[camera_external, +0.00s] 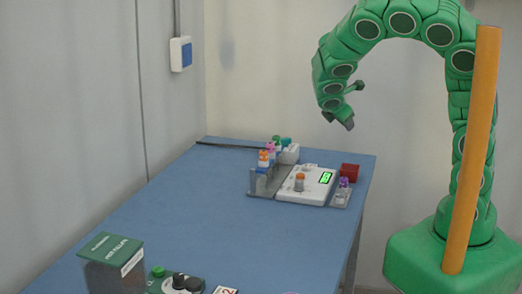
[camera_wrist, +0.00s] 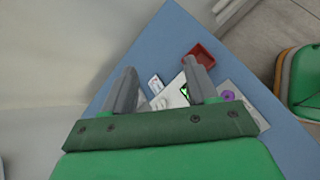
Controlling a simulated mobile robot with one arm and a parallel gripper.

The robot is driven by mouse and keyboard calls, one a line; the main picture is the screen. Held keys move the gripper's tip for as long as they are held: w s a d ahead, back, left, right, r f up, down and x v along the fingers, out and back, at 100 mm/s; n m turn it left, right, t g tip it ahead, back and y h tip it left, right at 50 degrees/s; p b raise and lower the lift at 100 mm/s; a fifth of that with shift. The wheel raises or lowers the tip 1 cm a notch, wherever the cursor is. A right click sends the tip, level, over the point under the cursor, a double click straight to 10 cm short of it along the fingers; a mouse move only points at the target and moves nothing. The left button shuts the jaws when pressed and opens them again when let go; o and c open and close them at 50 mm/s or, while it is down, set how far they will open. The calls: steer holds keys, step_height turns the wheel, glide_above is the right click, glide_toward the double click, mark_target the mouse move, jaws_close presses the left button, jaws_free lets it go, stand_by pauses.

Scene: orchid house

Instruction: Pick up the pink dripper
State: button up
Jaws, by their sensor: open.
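A small pink-topped item (camera_external: 270,147), which looks like the pink dripper, stands in a group of colored-top items at the far end of the blue table. Orange-topped and green-topped items crowd around it, and its lower part is hidden. I cannot make it out in the wrist view. My gripper (camera_external: 353,106) is high above the table's far right end, up and to the right of the pink item and clear of it. In the wrist view my gripper (camera_wrist: 160,68) has its two grey fingers apart with nothing between them.
A white device with a green display (camera_external: 327,178) carries an orange-topped item (camera_external: 299,181). A purple-topped item (camera_external: 344,182) and a red box (camera_external: 350,171) stand to its right. The middle of the blue table (camera_external: 190,215) is clear.

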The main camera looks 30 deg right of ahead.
steer(key=w+a+f+n+t, duration=0.2)
steer(key=w+a+n+t, duration=0.15)
steer(key=a+n, duration=0.45)
steer(key=n+t+y, duration=0.2)
steer(key=n+y, duration=0.1)
steer(key=n, duration=0.2)
glide_toward(271, 145)
steer(key=w+f, duration=0.1)
steer(key=w, duration=0.1)
steer(key=shift+x, duration=1.2)
steer(key=shift+w+d+f, duration=0.3)
steer(key=shift+w+d, duration=0.15)
steer(key=shift+w, duration=0.1)
steer(key=shift+w+d+f, duration=0.25)
steer(key=shift+w+d, duration=0.2)
steer(key=shift+w, duration=0.1)
steer(key=shift+x, duration=1.1)
steer(key=shift+a, duration=0.1)
jaws_close()
